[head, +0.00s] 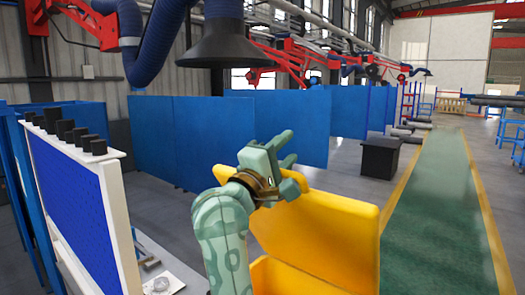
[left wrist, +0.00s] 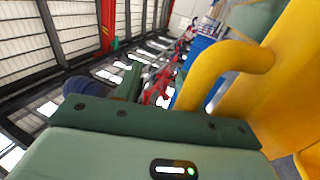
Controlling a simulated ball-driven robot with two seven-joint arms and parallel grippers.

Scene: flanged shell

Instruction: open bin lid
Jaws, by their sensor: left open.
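The yellow bin lid (head: 325,232) stands raised and tilted in the lower middle of the head view. Below it part of the yellow bin body (head: 275,278) shows, cut off by the bottom edge. My left gripper (head: 288,148) is open, at the lid's upper left edge, with its fingers pointing up and right. In the left wrist view a curved yellow handle (left wrist: 228,64) stands out from the yellow lid (left wrist: 285,95), close in front of the green gripper (left wrist: 190,50). I cannot tell whether the fingers touch the handle. My right gripper is not in view.
A white-framed blue panel (head: 75,190) with black blocks on top stands at the left. Blue partitions (head: 235,135) stand behind the bin. A dark box (head: 380,158) is farther back, beside a clear green walkway (head: 435,215). A black extraction hood (head: 225,45) hangs overhead.

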